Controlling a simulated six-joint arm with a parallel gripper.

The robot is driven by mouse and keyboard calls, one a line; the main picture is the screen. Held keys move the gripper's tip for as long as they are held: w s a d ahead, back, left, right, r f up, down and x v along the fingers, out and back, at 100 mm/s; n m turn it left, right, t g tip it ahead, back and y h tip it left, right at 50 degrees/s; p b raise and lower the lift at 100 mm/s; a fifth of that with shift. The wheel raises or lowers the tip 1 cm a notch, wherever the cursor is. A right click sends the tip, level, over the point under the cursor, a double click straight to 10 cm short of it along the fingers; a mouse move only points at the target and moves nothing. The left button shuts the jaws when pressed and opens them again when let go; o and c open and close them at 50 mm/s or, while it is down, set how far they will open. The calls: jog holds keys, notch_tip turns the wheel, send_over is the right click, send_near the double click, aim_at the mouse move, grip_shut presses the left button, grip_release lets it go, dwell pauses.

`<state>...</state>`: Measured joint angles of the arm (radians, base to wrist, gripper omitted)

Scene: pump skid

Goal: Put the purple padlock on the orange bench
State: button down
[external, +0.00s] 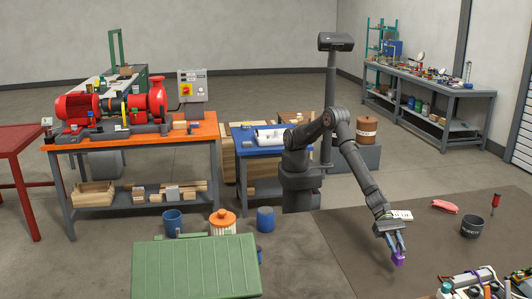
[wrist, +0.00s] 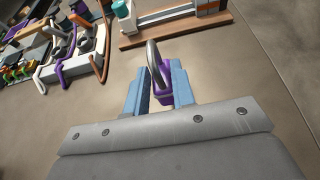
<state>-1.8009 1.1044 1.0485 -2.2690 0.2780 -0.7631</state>
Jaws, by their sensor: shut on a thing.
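The purple padlock (external: 398,258) is at the tip of my gripper (external: 392,242), over the dark tabletop at the right. In the wrist view the padlock (wrist: 163,96) sits between the two blue fingers of my gripper (wrist: 159,92), which are shut on it. Its grey shackle points up and away from the gripper. Whether the padlock touches the tabletop, I cannot tell. The orange bench (external: 185,139) stands at the back left, with a red pump and motor (external: 110,104) on it. Its top has some bare room near the front edge.
A dark mug (external: 472,227), a red stapler-like thing (external: 445,206) and a screwdriver (external: 495,203) are on the dark tabletop (external: 350,245). Tools crowd its front right corner. A green case (external: 195,267) is at the front. A blue bench (external: 258,148) stands beside the orange one.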

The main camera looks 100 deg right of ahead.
jog(key=shift+f, duration=1.9)
jog(key=shift+f, duration=0.15)
jog(key=c, duration=1.2)
grip_release()
jog(key=v, duration=1.1)
jog(key=shift+o, duration=0.4)
jog(key=shift+d+r, duration=0.35)
jog(key=shift+d, duration=0.1)
